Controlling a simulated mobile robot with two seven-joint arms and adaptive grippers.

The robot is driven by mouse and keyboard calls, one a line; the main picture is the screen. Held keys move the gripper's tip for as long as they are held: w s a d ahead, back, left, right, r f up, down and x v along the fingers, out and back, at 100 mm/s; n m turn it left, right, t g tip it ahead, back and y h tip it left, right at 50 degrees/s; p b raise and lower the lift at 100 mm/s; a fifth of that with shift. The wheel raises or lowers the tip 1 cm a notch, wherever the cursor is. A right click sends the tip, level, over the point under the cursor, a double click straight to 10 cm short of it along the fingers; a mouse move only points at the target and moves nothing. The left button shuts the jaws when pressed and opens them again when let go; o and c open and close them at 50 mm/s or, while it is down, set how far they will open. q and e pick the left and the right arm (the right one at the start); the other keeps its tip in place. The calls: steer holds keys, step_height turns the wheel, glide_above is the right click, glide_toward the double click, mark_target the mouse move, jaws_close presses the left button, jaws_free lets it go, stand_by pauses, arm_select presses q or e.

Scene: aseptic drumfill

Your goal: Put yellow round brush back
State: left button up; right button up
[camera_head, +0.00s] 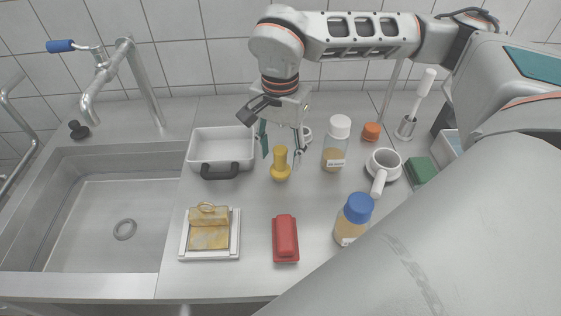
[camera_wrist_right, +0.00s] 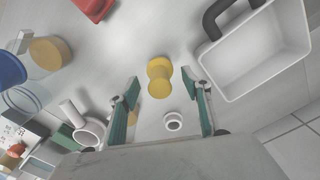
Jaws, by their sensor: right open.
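The yellow round brush (camera_head: 281,165) stands on the steel counter, narrow at its middle and wider at both ends. It also shows in the right wrist view (camera_wrist_right: 159,78), just ahead of my fingers. My right gripper (camera_head: 281,150) hangs above and just behind the brush in the head view, with its green-padded fingers spread. In the right wrist view my right gripper (camera_wrist_right: 160,92) is open and empty. A small white ring-shaped piece (camera_wrist_right: 173,121) lies between the fingers in that view; the gripper partly hides it in the head view (camera_head: 306,134). My left gripper is not in view.
A white tub (camera_head: 222,142) with a black handle stands left. A white-capped jar (camera_head: 337,145) and white handled cup (camera_head: 383,165) stand right. The sink (camera_head: 95,225) is far left.

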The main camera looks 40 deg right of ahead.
step_height(320, 180, up, 8)
steer(key=shift+f, duration=0.1)
stand_by(0.7)
